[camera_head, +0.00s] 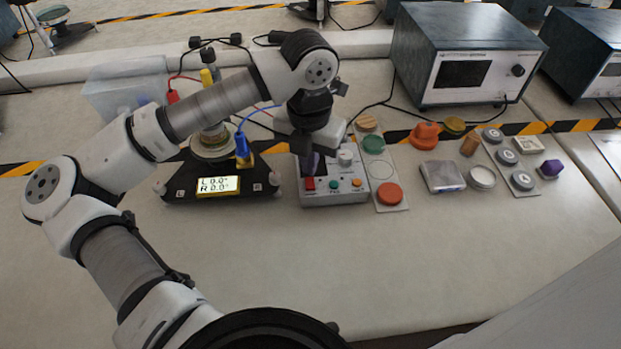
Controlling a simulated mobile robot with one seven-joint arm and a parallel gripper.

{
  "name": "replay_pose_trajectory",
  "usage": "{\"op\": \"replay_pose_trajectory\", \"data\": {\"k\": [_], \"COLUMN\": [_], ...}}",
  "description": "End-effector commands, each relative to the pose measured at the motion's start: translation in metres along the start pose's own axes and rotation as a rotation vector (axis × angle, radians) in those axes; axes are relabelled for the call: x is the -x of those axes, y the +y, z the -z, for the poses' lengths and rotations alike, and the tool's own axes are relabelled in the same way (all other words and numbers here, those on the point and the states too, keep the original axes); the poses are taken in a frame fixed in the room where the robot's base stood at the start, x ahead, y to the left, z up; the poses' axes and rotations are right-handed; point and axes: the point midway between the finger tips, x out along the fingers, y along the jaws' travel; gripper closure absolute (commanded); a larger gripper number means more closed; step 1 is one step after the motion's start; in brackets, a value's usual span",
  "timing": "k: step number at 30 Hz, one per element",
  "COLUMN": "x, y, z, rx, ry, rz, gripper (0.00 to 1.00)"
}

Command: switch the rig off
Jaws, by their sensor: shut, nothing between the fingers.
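The grey control box (335,193) stands on the bench in the middle of the view. Its front has a red switch (310,184), a small green button (333,184), a small orange button (356,183) and a white knob (345,157). To its left is the rig's black base (178,187) with a lit display (218,185) reading L 0.0, R 0.0. My gripper (309,166) points down over the left part of the box, just behind the red switch. It is shut and empty. I cannot tell whether it touches the box. My arm and gripper hide part of the rig and the box's rear.
A plate with a green disc (373,144) and a red disc (389,194) stands right of the box. Several small items and a disc plate (507,157) lie farther right. A large instrument (463,60) stands behind. Cables cross the rear. The front bench is clear.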

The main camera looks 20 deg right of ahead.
Motion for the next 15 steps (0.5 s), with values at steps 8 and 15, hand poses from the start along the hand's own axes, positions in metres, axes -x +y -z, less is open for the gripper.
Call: {"op": "replay_pose_trajectory", "data": {"k": [8,15], "x": [0.025,0.043], "y": [0.000,0.000], "z": [0.000,0.000], "rx": [0.000,0.000], "ry": [-0.001,0.000], "rz": [-0.001,-0.001], "gripper": [1.00,1.00]}}
